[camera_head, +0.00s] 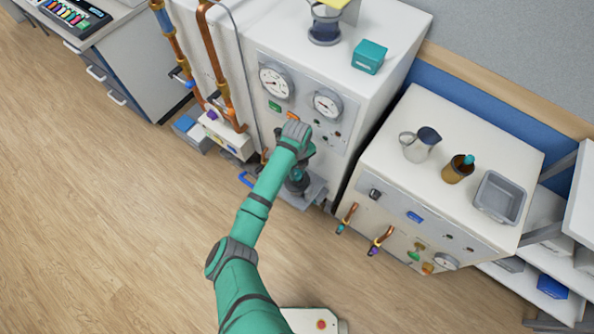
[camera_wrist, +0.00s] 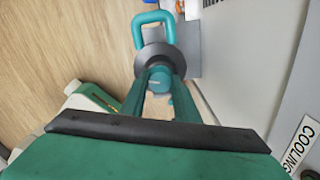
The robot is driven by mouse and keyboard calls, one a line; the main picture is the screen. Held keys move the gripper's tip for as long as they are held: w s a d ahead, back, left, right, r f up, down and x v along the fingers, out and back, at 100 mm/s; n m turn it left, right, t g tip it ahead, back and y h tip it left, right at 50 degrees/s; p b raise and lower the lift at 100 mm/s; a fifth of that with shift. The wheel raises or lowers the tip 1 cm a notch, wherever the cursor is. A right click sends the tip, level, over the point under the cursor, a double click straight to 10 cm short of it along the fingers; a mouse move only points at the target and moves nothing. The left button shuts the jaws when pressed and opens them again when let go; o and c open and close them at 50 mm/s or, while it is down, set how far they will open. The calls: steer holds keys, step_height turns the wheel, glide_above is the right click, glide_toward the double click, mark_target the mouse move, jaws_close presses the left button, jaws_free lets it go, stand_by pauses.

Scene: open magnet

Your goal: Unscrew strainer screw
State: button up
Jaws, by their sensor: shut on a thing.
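My gripper (camera_wrist: 160,78) is in the middle of the wrist view, its two green fingers shut on a small teal piece that I take to be the strainer screw. The fingers hide most of it. A dark grey round body (camera_wrist: 152,60) with a teal loop handle (camera_wrist: 153,18) lies just past the fingertips. In the head view my arm reaches to the front of the white cabinet, and the dark strainer body (camera_head: 297,183) shows low beside my wrist. My fingertips are largely hidden there. I cannot tell whether the screw has turned.
The white cabinet (camera_head: 395,35) carries two gauges (camera_head: 275,82) just above my wrist. Copper pipes (camera_head: 220,75) run down its left side. A second cabinet (camera_head: 420,110) with a jug, a brown bottle and a grey tray stands right. The wooden floor at left is clear.

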mark_target(296, 173)
steer(key=shift+o, duration=0.2)
steer(key=n, duration=0.4)
steer(key=shift+w, duration=0.1)
steer(key=shift+a+n, duration=0.1)
steer(key=shift+n, duration=0.7)
steer(key=shift+c, duration=0.2)
steer(key=o, duration=1.1)
steer(key=shift+r, duration=0.15)
step_height(296, 173, up, 11)
steer(key=shift+f, duration=0.2)
